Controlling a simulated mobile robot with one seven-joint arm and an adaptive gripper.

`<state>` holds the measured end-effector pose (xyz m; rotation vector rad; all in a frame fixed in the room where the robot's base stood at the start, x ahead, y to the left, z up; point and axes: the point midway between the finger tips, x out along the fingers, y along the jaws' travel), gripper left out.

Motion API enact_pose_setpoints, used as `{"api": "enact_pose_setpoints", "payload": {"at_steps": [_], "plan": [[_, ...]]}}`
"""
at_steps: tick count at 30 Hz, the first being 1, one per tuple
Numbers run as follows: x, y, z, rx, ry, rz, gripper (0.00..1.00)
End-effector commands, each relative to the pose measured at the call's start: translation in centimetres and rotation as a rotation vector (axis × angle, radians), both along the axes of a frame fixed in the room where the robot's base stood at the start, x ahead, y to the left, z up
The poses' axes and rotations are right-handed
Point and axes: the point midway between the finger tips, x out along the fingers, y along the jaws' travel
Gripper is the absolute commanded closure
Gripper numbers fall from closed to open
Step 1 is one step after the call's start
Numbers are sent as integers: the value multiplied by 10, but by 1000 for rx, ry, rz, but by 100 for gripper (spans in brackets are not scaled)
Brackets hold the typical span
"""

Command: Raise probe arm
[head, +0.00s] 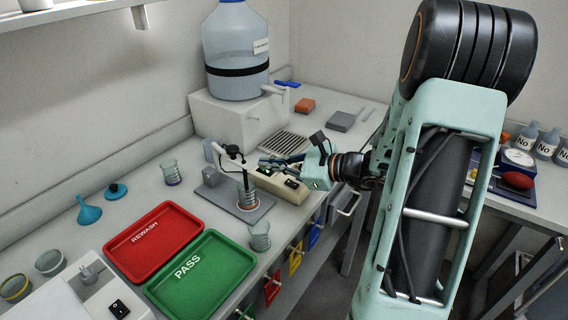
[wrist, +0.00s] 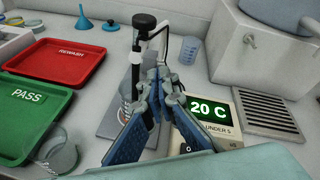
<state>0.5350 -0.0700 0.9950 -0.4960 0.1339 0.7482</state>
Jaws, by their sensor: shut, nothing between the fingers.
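The probe arm (head: 233,151) has a black knob and stands over a beaker (head: 248,200) on a grey stand base (head: 225,203). In the wrist view, the probe arm (wrist: 146,22) shows its black cap and a dark rod going down towards the beaker (wrist: 127,112), which my fingers partly hide. The meter (wrist: 213,115) reads 20 C. My gripper (wrist: 158,78) is shut and empty, with its tips in front of the probe rod, below the cap. I cannot tell whether they touch. In the head view, my gripper (head: 268,161) is just right of the probe.
A red REWASH tray (head: 153,240) and a green PASS tray (head: 200,272) lie to the left. A glass beaker (head: 260,236) stands by the bench's front edge. A large water jug (head: 235,50) sits on a white block behind. A drain grille (head: 286,145) lies behind my gripper.

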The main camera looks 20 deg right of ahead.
Motion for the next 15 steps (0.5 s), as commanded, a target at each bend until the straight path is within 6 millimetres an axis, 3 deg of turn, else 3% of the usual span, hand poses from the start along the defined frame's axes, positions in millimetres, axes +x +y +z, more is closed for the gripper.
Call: {"api": "enact_pose_setpoints", "payload": {"at_steps": [3, 7, 15], "plan": [[18, 16, -8, 1, 1, 3, 100], [20, 28, 13, -3, -2, 1, 100], [22, 39, 25, -1, 0, 0, 100]]}}
